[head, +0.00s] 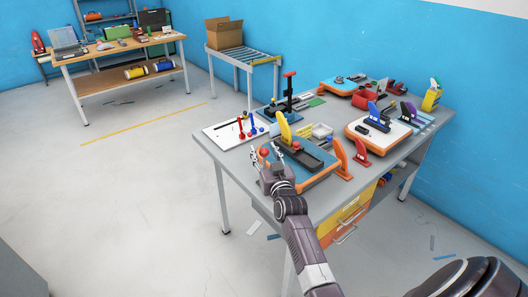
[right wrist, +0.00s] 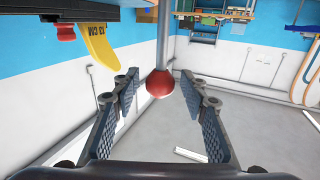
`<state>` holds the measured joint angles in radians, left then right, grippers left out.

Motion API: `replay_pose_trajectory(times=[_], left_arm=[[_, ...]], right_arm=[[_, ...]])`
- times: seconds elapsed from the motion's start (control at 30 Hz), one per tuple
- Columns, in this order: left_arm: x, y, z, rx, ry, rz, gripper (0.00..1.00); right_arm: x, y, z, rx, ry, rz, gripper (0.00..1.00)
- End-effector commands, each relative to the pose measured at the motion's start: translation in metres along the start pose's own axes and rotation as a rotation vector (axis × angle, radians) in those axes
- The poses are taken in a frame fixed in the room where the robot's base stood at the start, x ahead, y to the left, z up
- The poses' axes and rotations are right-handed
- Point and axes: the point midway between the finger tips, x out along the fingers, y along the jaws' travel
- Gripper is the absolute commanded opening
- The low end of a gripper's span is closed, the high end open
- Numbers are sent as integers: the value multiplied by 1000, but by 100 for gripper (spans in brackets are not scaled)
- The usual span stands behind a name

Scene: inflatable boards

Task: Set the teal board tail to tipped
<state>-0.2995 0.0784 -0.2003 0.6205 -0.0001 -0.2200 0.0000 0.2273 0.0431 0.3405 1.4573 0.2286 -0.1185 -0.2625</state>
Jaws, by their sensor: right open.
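The nearest board (head: 312,178) on the grey table, blue-teal with orange edges, carries a dark track and an upright yellow lever (head: 285,128). A red ball knob (head: 265,153) is at its left end. My right gripper (head: 266,156) is open at this knob. In the right wrist view, the red ball (right wrist: 160,83) on a grey rod (right wrist: 162,40) shows between the spread fingers (right wrist: 160,95). I cannot tell whether they touch it. The yellow lever (right wrist: 101,45) is at upper left there. My left gripper is not in view.
A white panel (head: 222,133) with red and blue pegs lies left of the board. A dark blue board (head: 280,114) with a red T-handle, an orange-white board (head: 362,137) and a red wedge (head: 361,160) stand close by. Open floor lies left of the table.

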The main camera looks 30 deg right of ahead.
Motion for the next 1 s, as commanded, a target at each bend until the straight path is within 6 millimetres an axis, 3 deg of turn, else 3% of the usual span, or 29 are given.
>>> replay_pose_trajectory(times=[0.07, 0.37, 0.67, 1.0], left_arm=[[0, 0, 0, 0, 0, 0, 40], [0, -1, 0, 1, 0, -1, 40], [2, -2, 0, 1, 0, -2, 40], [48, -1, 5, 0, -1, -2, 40]], right_arm=[[0, 0, 0, 0, 0, 0, 34], [0, 0, 0, 0, 0, 0, 1], [-1, 0, 2, 1, 3, 0, 0], [-21, 9, 11, 57, 143, 1, 0]])
